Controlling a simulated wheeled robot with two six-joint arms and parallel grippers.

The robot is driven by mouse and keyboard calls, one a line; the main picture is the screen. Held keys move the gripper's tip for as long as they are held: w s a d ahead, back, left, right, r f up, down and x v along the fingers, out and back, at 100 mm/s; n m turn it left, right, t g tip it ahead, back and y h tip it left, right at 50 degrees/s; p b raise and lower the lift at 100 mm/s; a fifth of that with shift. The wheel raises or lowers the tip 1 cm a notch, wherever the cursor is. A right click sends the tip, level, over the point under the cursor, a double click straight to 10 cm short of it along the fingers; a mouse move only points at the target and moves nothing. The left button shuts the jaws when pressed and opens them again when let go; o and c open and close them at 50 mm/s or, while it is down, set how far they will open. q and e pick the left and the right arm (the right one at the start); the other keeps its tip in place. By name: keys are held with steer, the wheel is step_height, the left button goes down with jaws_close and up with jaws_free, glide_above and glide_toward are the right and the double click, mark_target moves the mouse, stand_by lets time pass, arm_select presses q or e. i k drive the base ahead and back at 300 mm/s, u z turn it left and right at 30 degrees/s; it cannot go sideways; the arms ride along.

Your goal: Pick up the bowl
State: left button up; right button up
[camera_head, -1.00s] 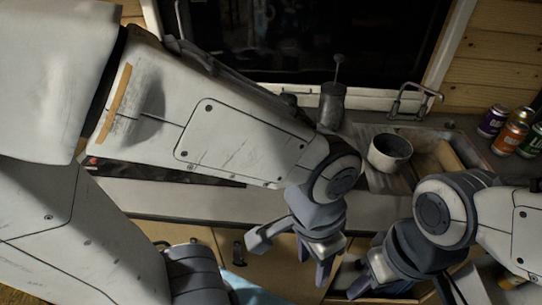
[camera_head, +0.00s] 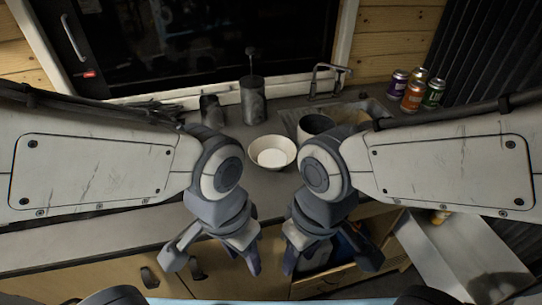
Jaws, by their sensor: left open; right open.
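A shallow white bowl (camera_head: 272,152) sits upright on the grey counter, between my two arms and just left of the sink. My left gripper (camera_head: 212,268) is open and empty, pointing down in front of the counter's edge, lower left of the bowl. My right gripper (camera_head: 330,268) is open and empty, also in front of the counter, lower right of the bowl. Neither gripper touches the bowl.
A grey pot (camera_head: 315,127) stands by the sink (camera_head: 293,117) behind the bowl, near a faucet (camera_head: 327,80). A dark canister (camera_head: 253,101) and dark cup (camera_head: 211,111) stand behind. Several cans (camera_head: 412,96) stand at right.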

mark_target(266, 141)
steer(key=z, duration=1.95)
steer(key=k, duration=1.25)
steer(key=u, duration=1.75)
steer(key=i, duration=0.5)
steer(key=u, duration=0.05)
